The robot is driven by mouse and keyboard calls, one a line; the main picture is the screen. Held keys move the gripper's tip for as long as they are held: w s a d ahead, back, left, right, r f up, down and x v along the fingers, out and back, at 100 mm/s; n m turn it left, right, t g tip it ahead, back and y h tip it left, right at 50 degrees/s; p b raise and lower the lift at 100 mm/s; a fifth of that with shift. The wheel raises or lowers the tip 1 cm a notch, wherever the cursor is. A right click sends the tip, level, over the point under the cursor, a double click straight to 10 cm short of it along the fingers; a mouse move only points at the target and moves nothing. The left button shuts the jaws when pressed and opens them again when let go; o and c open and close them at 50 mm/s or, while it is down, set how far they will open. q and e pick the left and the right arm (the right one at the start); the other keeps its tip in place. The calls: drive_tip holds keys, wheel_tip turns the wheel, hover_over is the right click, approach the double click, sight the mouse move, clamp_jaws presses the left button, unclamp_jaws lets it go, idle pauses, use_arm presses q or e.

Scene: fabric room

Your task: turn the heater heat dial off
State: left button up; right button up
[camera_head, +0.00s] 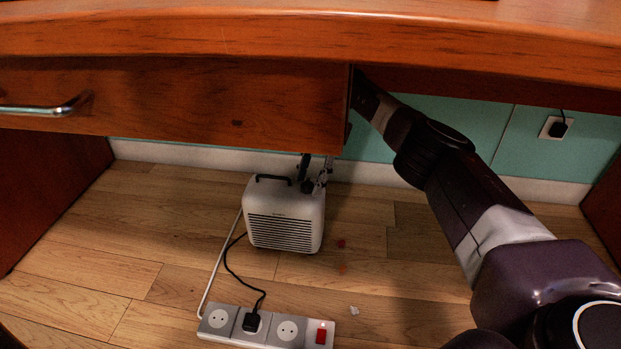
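A small white heater (284,217) with a dark front grille and a black top handle stands on the wooden floor under the desk. My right arm comes in from the right and passes behind the desk drawer. My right gripper (314,180) shows below the drawer's lower edge, at the top right of the heater. Its fingers point down at a dark part on the heater's top, which may be the dial. I cannot tell whether they touch it or how far they are apart. The dial's setting is too small to read. My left gripper is not in view.
The wooden desk (440,40) and its drawer (190,100) with a metal handle overhang the heater. A power strip (270,328) with a red switch and a black plug lies in front, with cables on the floor. Floor right of the heater is mostly clear, with small scraps.

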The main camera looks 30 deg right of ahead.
drive_tip(key=v, duration=0.6)
drive_tip(key=shift+w+d+r, duration=0.1)
drive_tip(key=shift+d+r, duration=0.1)
drive_tip(key=shift+r, duration=0.15)
drive_tip(key=shift+d+r, duration=0.15)
drive_tip(key=shift+r, duration=0.15)
